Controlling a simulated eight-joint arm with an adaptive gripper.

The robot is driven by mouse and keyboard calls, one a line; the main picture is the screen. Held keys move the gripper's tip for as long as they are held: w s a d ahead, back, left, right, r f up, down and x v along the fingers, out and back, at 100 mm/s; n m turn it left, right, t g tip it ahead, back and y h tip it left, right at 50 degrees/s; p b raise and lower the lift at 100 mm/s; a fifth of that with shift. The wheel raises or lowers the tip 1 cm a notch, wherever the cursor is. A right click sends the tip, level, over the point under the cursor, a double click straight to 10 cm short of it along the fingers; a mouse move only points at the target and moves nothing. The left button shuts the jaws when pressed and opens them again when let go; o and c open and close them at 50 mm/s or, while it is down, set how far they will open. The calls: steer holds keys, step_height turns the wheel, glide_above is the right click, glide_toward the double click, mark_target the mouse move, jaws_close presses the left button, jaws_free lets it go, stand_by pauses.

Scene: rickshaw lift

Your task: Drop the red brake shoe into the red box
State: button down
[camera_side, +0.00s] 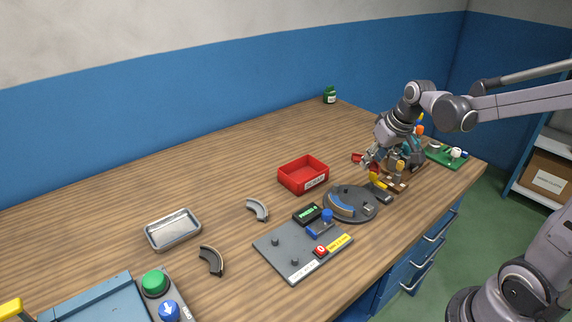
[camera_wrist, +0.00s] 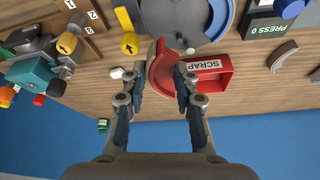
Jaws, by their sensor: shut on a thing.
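My gripper (camera_side: 369,161) is shut on the red brake shoe (camera_side: 357,157), above the table to the right of the red box. In the wrist view the curved red brake shoe (camera_wrist: 164,78) sits between the fingers of my gripper (camera_wrist: 161,72), its lower end hanging toward the palm. The open red box (camera_side: 303,175) stands on the table with a white label on its front. In the wrist view the box (camera_wrist: 228,82) is just right of the fingers, partly hidden behind the right one, and its label reads SCRAP.
A round grey plate (camera_side: 365,197) with a blue shoe is in front of the box. Blocks and fixtures (camera_side: 399,170) crowd the right. The table behind the box is clear.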

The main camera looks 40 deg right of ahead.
mark_target(309, 155)
steer(key=shift+w, duration=0.1)
steer(key=w+a+r+n+g+y, duration=0.1)
steer(key=w+a+n+g+y, duration=0.15)
steer(key=w+n, duration=0.65)
steer(key=w+a+n+g+y, duration=0.1)
steer(key=w+a+n+y, duration=0.2)
steer(key=w+n, duration=0.6)
steer(key=shift+s+f, duration=0.15)
steer(key=shift+f, duration=2.9)
steer(key=shift+f, duration=0.4)
steer(key=shift+h, duration=0.25)
steer(key=c, duration=0.5)
jaws_free()
steer(key=shift+r, duration=0.1)
